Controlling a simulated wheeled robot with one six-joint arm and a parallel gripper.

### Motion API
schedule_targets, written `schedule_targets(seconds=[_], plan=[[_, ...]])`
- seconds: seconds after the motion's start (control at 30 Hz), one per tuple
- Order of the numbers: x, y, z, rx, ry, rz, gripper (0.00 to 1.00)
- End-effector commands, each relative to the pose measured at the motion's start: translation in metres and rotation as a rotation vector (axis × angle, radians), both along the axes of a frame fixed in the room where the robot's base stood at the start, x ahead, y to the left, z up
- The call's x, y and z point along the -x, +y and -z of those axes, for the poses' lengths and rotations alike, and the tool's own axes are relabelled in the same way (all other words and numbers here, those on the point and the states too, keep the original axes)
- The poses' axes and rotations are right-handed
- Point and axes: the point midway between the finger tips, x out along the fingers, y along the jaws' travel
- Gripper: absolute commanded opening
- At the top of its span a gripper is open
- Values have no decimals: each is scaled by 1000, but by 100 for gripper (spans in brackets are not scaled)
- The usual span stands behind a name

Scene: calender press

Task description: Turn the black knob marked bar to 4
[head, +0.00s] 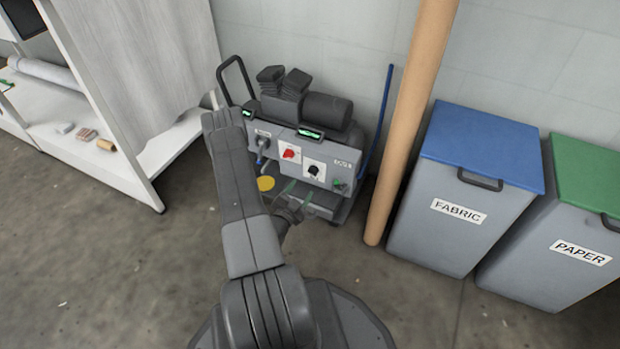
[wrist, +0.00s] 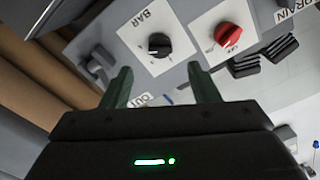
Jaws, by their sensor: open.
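The black knob (wrist: 159,44) sits on a white plate marked BAR in the wrist view, and in the head view the same black knob (head: 313,170) is on the front panel of a grey compressor. My gripper (wrist: 163,82) is open, its two green fingers apart with nothing between them. The knob lies beyond the fingertips, between their lines and not touched. In the head view my gripper (head: 300,192) is low in front of the panel, partly hidden by my arm. The scale figures around the knob are too small to read.
A red knob (wrist: 228,36) on its own plate is beside the black one. An orange-brown post (head: 410,120) and a blue-lidded FABRIC bin (head: 440,225) stand right of the compressor (head: 345,158). A white shelf unit (head: 100,165) is at left. Floor in front is clear.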

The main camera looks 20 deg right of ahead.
Motion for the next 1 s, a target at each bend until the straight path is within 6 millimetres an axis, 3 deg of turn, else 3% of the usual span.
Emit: schedule_targets(seconds=[0.2,0.4,0.83,1.0], plan=[[-36,-31,2,-1,-4,2,55],[-57,-48,1,-1,0,1,55],[-64,-54,0,0,2,-1,55],[-64,-54,0,0,2,-1,22]])
